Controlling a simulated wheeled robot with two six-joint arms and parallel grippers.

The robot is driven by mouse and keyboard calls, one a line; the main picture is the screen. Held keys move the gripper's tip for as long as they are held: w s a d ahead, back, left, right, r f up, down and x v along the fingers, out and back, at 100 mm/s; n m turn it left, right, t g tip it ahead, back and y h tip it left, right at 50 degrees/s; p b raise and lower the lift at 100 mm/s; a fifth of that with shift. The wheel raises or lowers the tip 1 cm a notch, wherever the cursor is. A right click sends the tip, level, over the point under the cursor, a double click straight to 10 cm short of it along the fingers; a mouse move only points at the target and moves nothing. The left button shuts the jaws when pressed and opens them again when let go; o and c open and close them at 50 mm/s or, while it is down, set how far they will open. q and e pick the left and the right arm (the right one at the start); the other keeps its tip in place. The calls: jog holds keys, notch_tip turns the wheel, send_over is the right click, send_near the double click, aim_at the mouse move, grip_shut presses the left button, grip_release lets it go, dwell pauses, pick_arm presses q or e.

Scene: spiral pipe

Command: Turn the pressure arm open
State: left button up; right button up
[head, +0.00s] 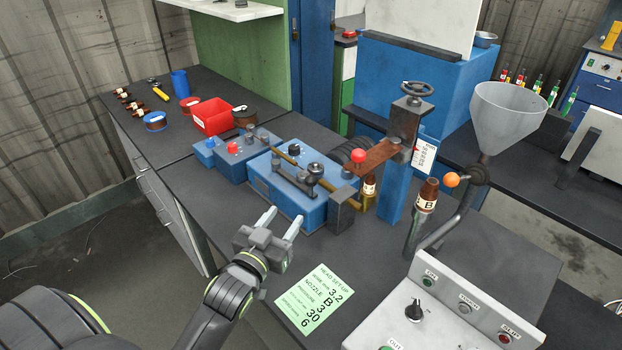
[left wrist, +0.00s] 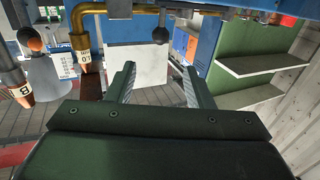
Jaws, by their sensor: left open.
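A blue feeder unit (head: 285,200) stands on the dark bench. On its top are a dark bar (head: 293,183), which looks like the pressure arm, and a black knob (head: 312,173); the bar lies roughly level along the unit. A brass rod (head: 287,155) runs behind it. My left gripper (head: 281,219) is open and empty, just in front of the unit's near side, apart from the bar. In the left wrist view its two fingers (left wrist: 160,85) are spread with nothing between them. A dark round knob (left wrist: 160,34) hangs above the fingertips there. My right gripper is not in view.
A brass nozzle (head: 369,188) and grey block (head: 341,212) sit at the unit's right end. A green setup sheet (head: 314,297) and control box (head: 430,318) lie nearer.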

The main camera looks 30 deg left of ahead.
aim_at(308, 184)
pick_arm(q)
jog(key=w, duration=0.5)
jog(key=w+p, duration=0.1)
jog(key=w, duration=0.4)
jog(key=w+a, duration=0.1)
jog(key=w, duration=0.4)
jog(key=shift+c, duration=0.5)
grip_shut()
